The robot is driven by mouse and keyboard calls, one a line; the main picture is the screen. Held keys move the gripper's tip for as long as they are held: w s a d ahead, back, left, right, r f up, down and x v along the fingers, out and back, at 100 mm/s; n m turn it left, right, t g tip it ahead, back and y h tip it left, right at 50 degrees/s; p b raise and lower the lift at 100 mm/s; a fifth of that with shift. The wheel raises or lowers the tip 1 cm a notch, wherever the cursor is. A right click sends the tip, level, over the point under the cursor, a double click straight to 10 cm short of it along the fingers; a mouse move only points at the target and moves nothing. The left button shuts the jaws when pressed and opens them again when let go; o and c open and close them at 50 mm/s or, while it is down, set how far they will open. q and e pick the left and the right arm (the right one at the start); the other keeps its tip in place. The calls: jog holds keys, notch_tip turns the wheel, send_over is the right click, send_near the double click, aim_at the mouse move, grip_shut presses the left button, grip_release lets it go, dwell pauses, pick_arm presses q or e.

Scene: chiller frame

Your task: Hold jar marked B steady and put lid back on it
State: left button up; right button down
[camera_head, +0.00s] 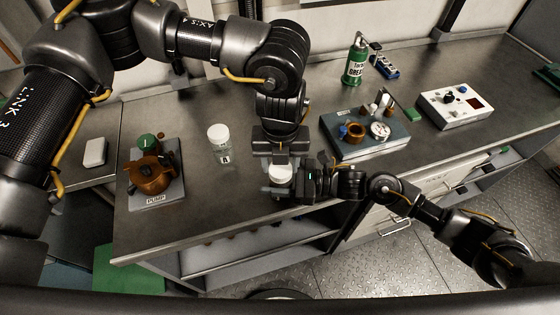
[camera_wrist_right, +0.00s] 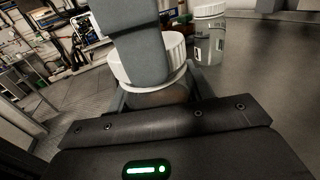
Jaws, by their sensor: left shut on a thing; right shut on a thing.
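A clear jar (camera_head: 279,188) with a white lid (camera_head: 281,173) is between my two grippers near the bench's front edge; no letter shows on it. My left gripper (camera_head: 281,166) comes down from above and is shut on the lid. My right gripper (camera_head: 284,189) comes in from the right, low, and is shut on the jar body. In the right wrist view the ribbed lid (camera_wrist_right: 176,58) is at the top of the jar (camera_wrist_right: 158,96), partly behind a left gripper finger. I cannot tell whether the lid is seated. The jar looks upright.
A lidded jar marked A (camera_head: 221,150) stands to the left. A pump (camera_head: 150,174) on a grey plate is further left. A grey tray (camera_head: 373,149) with small parts, a green grease bottle (camera_head: 355,62) and a white control box (camera_head: 456,108) are at right.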

pick_arm(q)
jog(key=m, duration=0.7)
jog(key=shift+m, duration=0.4)
jog(key=m, duration=0.7)
jog(key=shift+d, duration=0.1)
pick_arm(e)
jog(key=shift+f, duration=0.1)
pick_arm(q)
jog(key=m, duration=0.8)
jog(key=shift+s, duration=0.1)
jog(key=m, duration=0.4)
jog(key=shift+m, duration=0.4)
jog(key=m, duration=0.4)
jog(key=shift+m, duration=0.3)
jog(key=o, duration=1)
notch_tip(320, 180, up, 12)
